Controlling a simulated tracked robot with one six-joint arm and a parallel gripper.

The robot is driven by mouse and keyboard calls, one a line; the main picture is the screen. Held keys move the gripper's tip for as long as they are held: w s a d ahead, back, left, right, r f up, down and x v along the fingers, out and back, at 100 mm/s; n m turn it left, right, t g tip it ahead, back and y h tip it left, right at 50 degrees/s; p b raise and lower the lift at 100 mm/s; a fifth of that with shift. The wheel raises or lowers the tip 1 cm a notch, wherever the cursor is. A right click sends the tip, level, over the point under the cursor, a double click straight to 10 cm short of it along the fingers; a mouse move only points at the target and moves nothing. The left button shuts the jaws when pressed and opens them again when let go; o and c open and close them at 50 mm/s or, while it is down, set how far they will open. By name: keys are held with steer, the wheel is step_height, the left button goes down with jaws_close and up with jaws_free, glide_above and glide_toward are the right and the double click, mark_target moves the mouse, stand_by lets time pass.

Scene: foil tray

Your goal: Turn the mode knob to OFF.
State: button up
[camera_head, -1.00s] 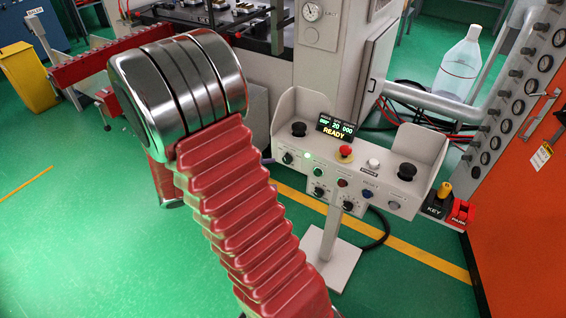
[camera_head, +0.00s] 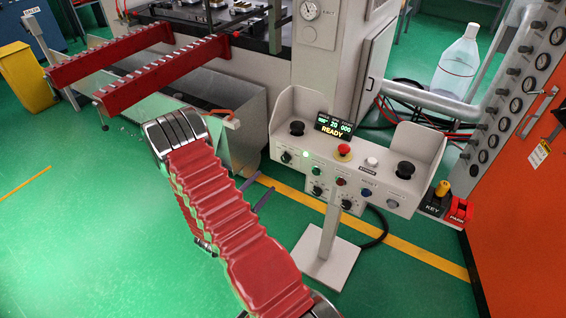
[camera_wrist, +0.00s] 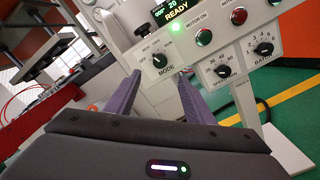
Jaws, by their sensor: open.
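The mode knob (camera_wrist: 160,60) is a small black knob on the light grey control panel (camera_wrist: 200,65), above the printed word MODE. Its labels include OFF at left and RUN at upper right; I cannot tell for sure where its pointer stands. In the head view the knob (camera_head: 287,157) is at the panel's left end. My gripper (camera_wrist: 160,75) is open and empty, its two purple fingers pointing at the panel on either side of the knob's line, apart from it. In the head view my gripper (camera_head: 258,184) is left of and below the panel.
The display (camera_head: 336,126) reads READY. A red mushroom button (camera_head: 344,149) tops the panel. A metal bin (camera_head: 225,110) stands behind my arm.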

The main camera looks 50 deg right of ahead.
mark_target(284, 160)
steer(key=shift+f, duration=0.25)
steer(key=d, duration=0.4)
steer(key=w+d, duration=0.1)
steer(key=d, duration=0.8)
steer(key=shift+w+d, duration=0.15)
steer(key=shift+d, duration=0.25)
steer(key=shift+c, duration=0.6)
steer(key=c, duration=0.9)
